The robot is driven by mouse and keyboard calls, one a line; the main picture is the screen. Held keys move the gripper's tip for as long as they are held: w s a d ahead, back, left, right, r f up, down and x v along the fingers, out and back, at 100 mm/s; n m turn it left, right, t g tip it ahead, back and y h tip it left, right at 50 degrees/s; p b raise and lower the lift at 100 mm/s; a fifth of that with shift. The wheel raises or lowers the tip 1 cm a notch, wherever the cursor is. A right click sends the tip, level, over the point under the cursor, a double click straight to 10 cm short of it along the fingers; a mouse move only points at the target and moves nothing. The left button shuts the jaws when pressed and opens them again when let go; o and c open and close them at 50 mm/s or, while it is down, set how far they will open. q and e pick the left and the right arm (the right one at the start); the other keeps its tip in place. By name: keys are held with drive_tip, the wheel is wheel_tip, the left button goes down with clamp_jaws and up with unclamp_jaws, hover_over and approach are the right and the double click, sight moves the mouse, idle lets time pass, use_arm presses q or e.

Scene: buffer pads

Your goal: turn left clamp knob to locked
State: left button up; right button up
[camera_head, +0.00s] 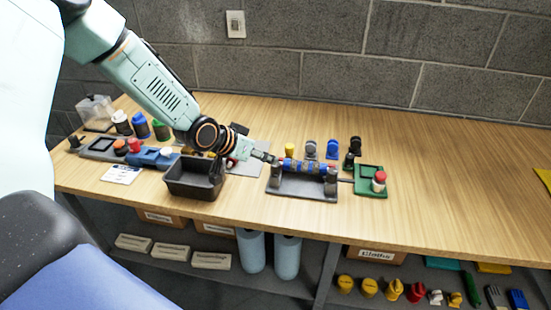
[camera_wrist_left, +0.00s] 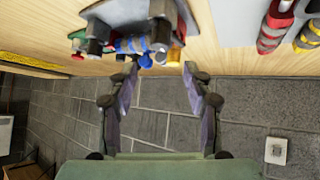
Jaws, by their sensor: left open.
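A dark grey fixture (camera_head: 303,192) sits on the bench with a blue banded cylinder (camera_head: 303,167) lying across it. A grey clamp post with a knob, the left clamp (camera_head: 276,177), stands at its left end, and a similar right clamp (camera_head: 331,182) at its right end. In the left wrist view, which is upside down, the left clamp (camera_wrist_left: 161,32) appears large at the top. My left gripper (camera_head: 270,158) is open, its fingers (camera_wrist_left: 161,72) apart and empty, just above and behind the left clamp. I cannot read the knob's position. My right gripper is not in view.
A black open bin (camera_head: 195,190) stands left of the fixture. A green tray (camera_head: 369,190) with a red-topped part (camera_head: 379,180) stands right. Several coloured knobs stand behind. A block wall (camera_head: 330,50) is behind.

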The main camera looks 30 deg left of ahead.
use_arm(q)
drive_tip(key=w+f, duration=0.1)
drive_tip(key=w+d+f+m+b, duration=0.1)
drive_tip(key=f, duration=0.1)
drive_tip(key=w+f+m, duration=0.1)
drive_tip(key=w+f, duration=0.1)
drive_tip(key=shift+d+f+b, duration=0.15)
drive_tip(key=shift+d+b, duration=0.1)
drive_tip(key=shift+b, duration=0.1)
drive_tip(key=shift+w+d+f, duration=0.15)
drive_tip(key=shift+w+f, duration=0.2)
drive_tip(key=shift+w, duration=0.05)
drive_tip(key=shift+s, duration=0.1)
clamp_jaws()
drive_tip(key=m+g+h+p, duration=0.1)
drive_tip(key=p, duration=0.2)
drive_tip(key=shift+s+r+m, duration=0.1)
drive_tip(key=shift+m, duration=0.2)
drive_tip(key=shift+d+m+p, duration=0.1)
drive_tip(key=shift+m+p, duration=0.2)
drive_tip(key=shift+p, duration=0.3)
